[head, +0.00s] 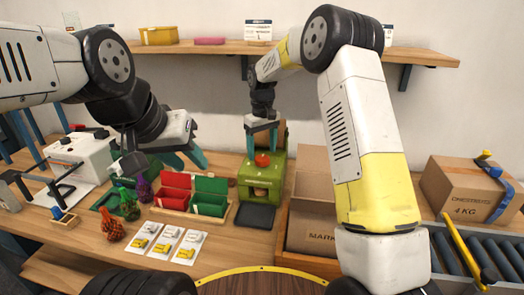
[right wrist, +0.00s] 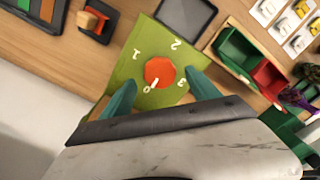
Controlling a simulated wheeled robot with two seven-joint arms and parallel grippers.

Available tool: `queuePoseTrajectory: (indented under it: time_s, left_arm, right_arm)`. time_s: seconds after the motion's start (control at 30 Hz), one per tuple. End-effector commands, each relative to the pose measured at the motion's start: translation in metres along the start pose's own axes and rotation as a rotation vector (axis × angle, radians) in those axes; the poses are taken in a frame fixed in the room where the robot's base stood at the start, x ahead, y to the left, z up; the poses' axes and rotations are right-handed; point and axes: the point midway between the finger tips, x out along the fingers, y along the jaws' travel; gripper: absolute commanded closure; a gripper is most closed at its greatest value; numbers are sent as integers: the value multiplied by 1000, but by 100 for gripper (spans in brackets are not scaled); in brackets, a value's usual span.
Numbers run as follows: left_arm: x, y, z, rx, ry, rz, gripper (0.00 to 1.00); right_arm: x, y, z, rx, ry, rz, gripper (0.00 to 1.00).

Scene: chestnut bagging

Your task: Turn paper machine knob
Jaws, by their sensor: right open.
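The paper machine is a green box (head: 262,180) standing on the table in the middle of the head view. Its round orange-red knob (head: 262,160) is on top; the right wrist view shows the knob (right wrist: 160,72) with a white pointer at the 0 mark and the marks 1, 2 and 3 around it. My right gripper (head: 262,140) is over the machine, pointing down. Its teal fingers (right wrist: 160,92) are open on either side of the knob, apart from it. My left gripper (head: 187,160) is above the table left of the machine, its teal fingers apart and empty.
A dark pad (head: 257,218) lies in front of the machine. Left of it are red and green bins (head: 190,207), small cards (head: 163,241) and several net bags (head: 112,226). An open cardboard box (head: 312,235) stands to the right. A shelf (head: 220,48) runs along the wall behind.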

Motion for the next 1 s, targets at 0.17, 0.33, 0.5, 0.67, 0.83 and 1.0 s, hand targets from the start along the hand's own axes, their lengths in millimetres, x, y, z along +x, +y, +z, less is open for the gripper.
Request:
queuePoseTrajectory:
  time_s: [0.17,0.33,0.5,0.67,0.83,1.0]
  left_arm:
    - [0,0,0,0,0,0,64]
    - [0,0,0,0,0,0,64]
    - [0,0,0,0,0,0,64]
    - [0,0,0,0,0,0,64]
    - [0,0,0,0,0,0,64]
    - [0,0,0,0,0,0,64]
  right_arm:
    - [23,0,1,1,-2,-1,30]
    - [30,0,0,1,1,0,30]
    - [30,0,0,1,1,0,30]
    - [30,0,0,1,1,0,53]
    - [30,0,0,1,1,0,87]
    - [30,0,0,6,1,0,92]
